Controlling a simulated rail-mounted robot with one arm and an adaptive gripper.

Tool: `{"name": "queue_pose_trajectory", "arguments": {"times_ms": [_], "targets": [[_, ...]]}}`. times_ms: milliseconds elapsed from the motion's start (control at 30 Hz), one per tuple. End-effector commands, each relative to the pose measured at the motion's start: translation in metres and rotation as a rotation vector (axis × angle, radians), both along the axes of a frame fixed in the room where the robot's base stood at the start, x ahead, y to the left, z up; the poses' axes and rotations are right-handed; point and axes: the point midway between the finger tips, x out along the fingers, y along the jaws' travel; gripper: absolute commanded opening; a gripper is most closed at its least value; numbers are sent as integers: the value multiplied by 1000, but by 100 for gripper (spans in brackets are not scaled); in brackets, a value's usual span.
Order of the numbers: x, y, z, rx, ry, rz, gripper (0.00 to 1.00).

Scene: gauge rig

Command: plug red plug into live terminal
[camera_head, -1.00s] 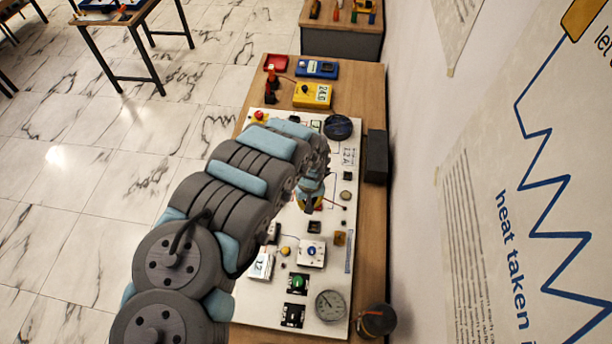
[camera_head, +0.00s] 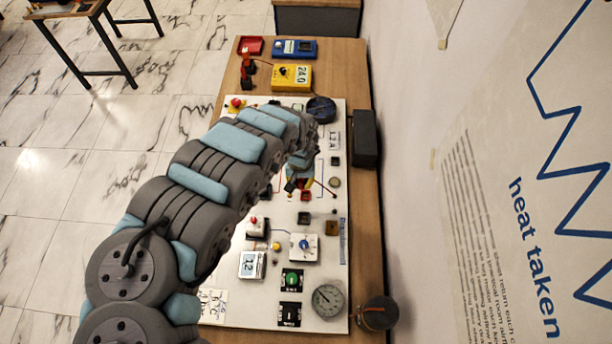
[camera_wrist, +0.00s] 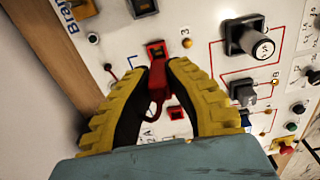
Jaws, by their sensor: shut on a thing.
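The red plug (camera_wrist: 159,78) is between the two yellow-and-black fingers of my gripper (camera_wrist: 165,65) in the wrist view, close over the white board (camera_wrist: 120,45). My gripper is shut on it. A red socket-like block with a dark centre (camera_wrist: 156,50) shows just beyond the fingertips; I cannot tell whether the plug touches it. A second red block (camera_wrist: 176,113) shows between the fingers lower down. I cannot tell which is the live terminal. In the head view my gripper (camera_head: 298,182) is over the middle of the board, and my arm hides part of it.
A yellow meter (camera_head: 291,76) is at the bench's far end. A round dial (camera_head: 327,300) and a dark cup (camera_head: 377,313) are at the near end.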

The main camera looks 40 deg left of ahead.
Motion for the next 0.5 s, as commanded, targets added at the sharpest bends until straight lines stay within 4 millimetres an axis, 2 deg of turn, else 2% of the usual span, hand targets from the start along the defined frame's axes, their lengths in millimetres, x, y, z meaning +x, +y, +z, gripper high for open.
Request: {"name": "queue_pose_trajectory", "arguments": {"times_ms": [33,500], "targets": [[4,2,-8,0,-1,0,0],[30,19,-23,-1,1,1,0]]}}
